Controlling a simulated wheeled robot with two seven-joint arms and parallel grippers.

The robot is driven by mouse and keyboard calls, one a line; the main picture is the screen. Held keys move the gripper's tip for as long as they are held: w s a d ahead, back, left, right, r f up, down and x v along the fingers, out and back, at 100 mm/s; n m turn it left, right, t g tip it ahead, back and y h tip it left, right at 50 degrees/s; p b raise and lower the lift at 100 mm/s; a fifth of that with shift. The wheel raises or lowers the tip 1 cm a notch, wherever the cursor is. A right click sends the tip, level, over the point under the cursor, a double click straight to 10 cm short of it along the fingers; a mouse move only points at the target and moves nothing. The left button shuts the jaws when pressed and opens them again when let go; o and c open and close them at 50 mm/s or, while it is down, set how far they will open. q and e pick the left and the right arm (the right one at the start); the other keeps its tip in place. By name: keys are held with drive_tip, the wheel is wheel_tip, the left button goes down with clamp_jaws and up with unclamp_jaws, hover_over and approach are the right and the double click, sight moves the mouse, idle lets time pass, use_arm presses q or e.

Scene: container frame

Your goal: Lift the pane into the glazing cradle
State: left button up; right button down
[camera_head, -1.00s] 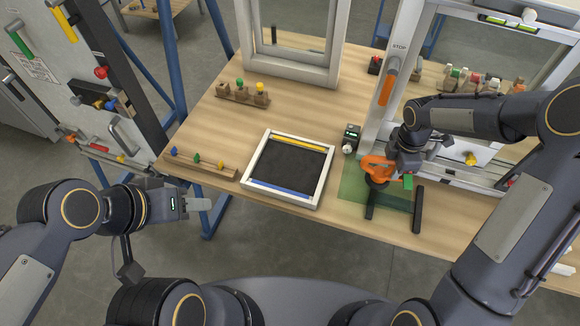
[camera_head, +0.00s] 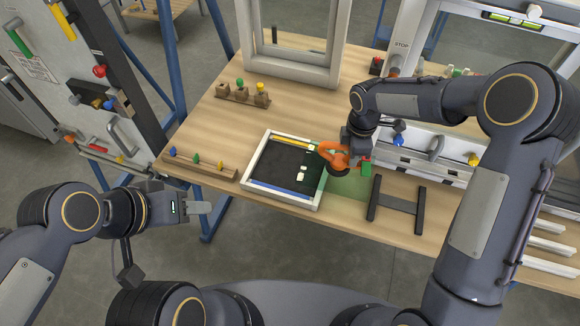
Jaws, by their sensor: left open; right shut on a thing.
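The pane (camera_head: 347,187) is a see-through green sheet at the table's front middle. Its left part overlaps the white-rimmed, dark-floored frame (camera_head: 320,188), with yellow and blue strips, which may be the glazing cradle. Whether it touches the frame I cannot tell. An orange-handled suction lifter (camera_head: 329,149) sits on the pane. My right gripper (camera_head: 347,153) is shut on its handle; the arm partly hides the grip. A black H-shaped stand (camera_head: 397,204) is bare right of the pane. My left gripper (camera_head: 205,208) is open and empty, in front of the table's left edge.
Wooden blocks with coloured knobs (camera_head: 242,96) stand behind the frame, and a pegged rail (camera_head: 198,166) lies to its left. A white window frame (camera_head: 290,75) stands at the back. A white panel with hooks (camera_head: 415,150) is behind my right arm.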

drive_tip(key=w+a, duration=0.4)
drive_tip(key=a, duration=1)
drive_tip(key=shift+s+d+r, duration=0.1)
idle(1.1)
drive_tip(key=shift+f+b, duration=2.15)
drive_tip(key=shift+f, duration=0.95)
idle(0.5)
drive_tip(key=c, duration=1.2)
unclamp_jaws()
wheel_tip(320, 180, up, 8)
drive_tip(key=b, duration=0.1)
drive_tip(key=shift+d, duration=0.15)
